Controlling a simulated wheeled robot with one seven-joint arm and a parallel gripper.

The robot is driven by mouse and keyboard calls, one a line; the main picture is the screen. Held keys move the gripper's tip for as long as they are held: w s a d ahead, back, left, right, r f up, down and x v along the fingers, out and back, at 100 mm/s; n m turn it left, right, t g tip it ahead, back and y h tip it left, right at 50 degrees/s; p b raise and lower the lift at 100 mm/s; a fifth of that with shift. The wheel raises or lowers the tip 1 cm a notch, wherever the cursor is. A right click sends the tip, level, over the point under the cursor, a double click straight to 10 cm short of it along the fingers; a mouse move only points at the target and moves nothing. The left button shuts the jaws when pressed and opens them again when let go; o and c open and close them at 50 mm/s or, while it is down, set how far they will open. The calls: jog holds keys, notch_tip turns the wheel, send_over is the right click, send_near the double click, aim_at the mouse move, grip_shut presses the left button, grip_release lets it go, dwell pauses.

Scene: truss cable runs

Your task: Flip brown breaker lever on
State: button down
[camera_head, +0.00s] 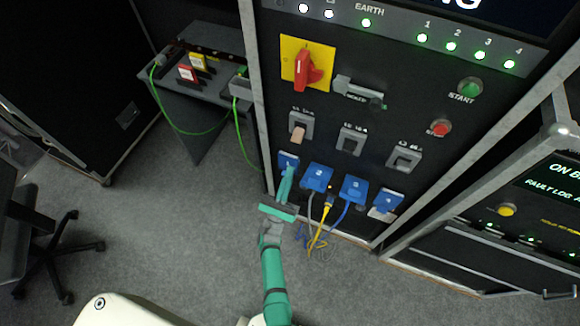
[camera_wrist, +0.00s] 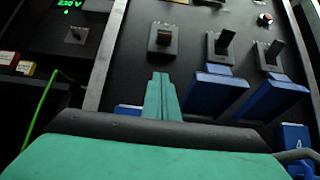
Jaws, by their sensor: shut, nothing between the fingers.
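The brown breaker lever (camera_head: 297,135) is the leftmost of three levers in a row on the black panel and hangs downward in its grey housing. In the wrist view the brown lever (camera_wrist: 163,38) shows as a short block just beyond my fingertips. My gripper (camera_head: 289,171) is shut and empty, with its green fingers upright in front of the leftmost blue socket, below the lever. In the wrist view the gripper fingertips (camera_wrist: 160,76) lie together under the lever's housing, apparently apart from it.
Two other breakers (camera_head: 350,140) (camera_head: 404,158) stand to the right. Blue sockets with plugs (camera_head: 353,190) and a yellow cable (camera_head: 323,222) hang below. A red rotary switch (camera_head: 308,68) sits above. A metal frame post (camera_head: 252,95) edges the panel at left. Open floor (camera_head: 180,235) lies left.

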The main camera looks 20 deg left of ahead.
aim_at(298, 136)
jog(key=w+r, duration=0.4)
jog(key=r, duration=0.5)
jog(key=shift+r, duration=0.25)
jog(key=shift+a, duration=0.15)
jog(key=shift+r+g, duration=0.15)
jog(key=shift+g, duration=0.25)
